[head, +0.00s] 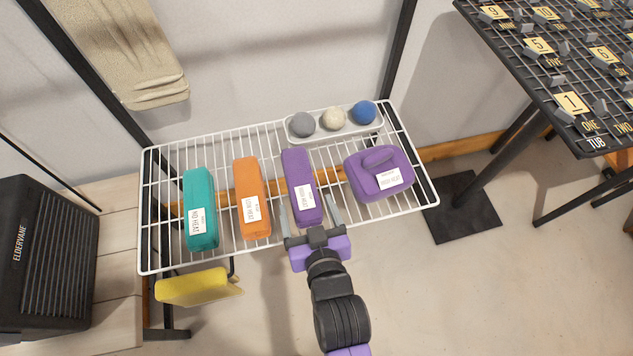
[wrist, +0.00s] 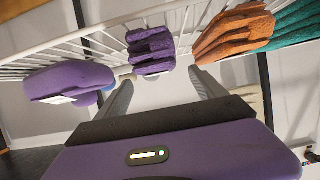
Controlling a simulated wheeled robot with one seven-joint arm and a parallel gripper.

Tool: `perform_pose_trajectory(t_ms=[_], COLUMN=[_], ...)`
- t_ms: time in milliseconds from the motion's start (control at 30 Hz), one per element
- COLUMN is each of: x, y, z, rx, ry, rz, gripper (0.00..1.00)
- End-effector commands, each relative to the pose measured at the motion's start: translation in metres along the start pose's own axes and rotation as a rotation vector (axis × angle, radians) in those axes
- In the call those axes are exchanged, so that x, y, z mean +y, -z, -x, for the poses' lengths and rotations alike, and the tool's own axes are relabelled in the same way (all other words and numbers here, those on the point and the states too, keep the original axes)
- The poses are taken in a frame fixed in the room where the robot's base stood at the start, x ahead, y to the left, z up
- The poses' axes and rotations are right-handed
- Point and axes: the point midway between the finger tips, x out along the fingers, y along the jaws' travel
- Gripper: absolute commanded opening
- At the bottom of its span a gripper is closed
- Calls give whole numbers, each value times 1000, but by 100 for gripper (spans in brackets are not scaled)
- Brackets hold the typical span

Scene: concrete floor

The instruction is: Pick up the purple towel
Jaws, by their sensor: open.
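The purple towel (head: 300,185) is a narrow folded bundle with a white label, lying on the white wire shelf (head: 270,247). Its folded end shows in the wrist view (wrist: 151,50), just beyond my fingertips. My gripper (head: 308,203) is at the shelf's front edge, its fingers spread to either side of the towel's near end in the head view. In the wrist view my gripper (wrist: 160,78) is open with nothing between its fingers. I see no contact with the towel.
An orange towel (head: 252,198) and a teal towel (head: 200,208) lie left of it. A rounded purple item (head: 385,190) sits on the right. Behind is a white tray (head: 312,141) with three balls.

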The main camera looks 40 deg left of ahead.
Motion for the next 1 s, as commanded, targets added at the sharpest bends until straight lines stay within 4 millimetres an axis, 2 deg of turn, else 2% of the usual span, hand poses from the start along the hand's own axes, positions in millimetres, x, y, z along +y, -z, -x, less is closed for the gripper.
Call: perform_pose_trajectory(t_ms=[367, 633, 967, 1000], x=[2, 4, 4, 4], y=[-1, 1, 1, 1], z=[-35, -72, -77, -77], rx=[-3, -3, -3, -3], ry=[-1, -1, -1, -1], rz=[5, 4, 3, 3], gripper=[80, 80, 80, 72])
